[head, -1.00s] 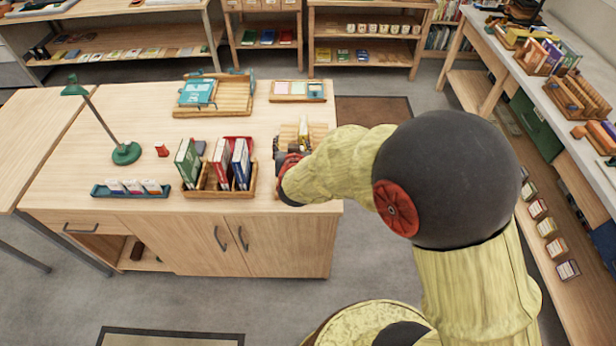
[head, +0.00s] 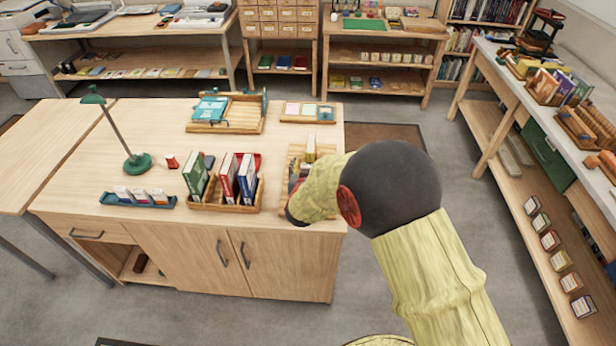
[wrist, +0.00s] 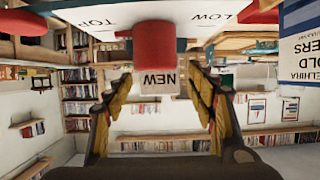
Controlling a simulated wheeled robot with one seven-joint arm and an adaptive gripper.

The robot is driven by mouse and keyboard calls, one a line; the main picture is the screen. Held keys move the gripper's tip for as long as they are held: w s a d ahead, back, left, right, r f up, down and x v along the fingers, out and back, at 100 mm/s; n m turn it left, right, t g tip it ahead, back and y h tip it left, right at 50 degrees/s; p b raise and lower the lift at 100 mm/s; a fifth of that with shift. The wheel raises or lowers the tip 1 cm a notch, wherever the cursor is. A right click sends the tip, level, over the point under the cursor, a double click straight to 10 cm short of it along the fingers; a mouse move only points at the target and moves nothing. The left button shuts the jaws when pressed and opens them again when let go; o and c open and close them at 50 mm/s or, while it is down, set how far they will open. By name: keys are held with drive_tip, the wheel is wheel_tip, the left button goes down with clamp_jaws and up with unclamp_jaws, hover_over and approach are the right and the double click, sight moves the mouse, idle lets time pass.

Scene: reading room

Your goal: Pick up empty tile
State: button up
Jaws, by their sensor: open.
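In the wrist view a small pale tile marked NEW (wrist: 158,83) shows between my fingers, beneath a red knob (wrist: 154,43). My gripper (wrist: 158,95) is open, with one finger on each side of that tile; I cannot tell whether they touch it. White surfaces marked TOP (wrist: 97,21) and LOW (wrist: 208,16) show above. I cannot identify a blank tile. In the head view, a cream upright piece (head: 311,148) stands at the slatted wooden rack (head: 300,151) on the table's right side. My arm hides the near part of the rack and most of my gripper.
A wooden book holder (head: 225,206) stands left of my gripper. Behind are a flat tray (head: 307,119) and a larger wooden tray (head: 240,125). A green lamp (head: 137,163) and teal card holder (head: 112,201) stand farther left. Floor is clear right of the table.

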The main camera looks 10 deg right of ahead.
drive_tip(key=c, duration=0.3)
drive_tip(key=c, duration=1.1)
drive_tip(key=shift+r, duration=0.15)
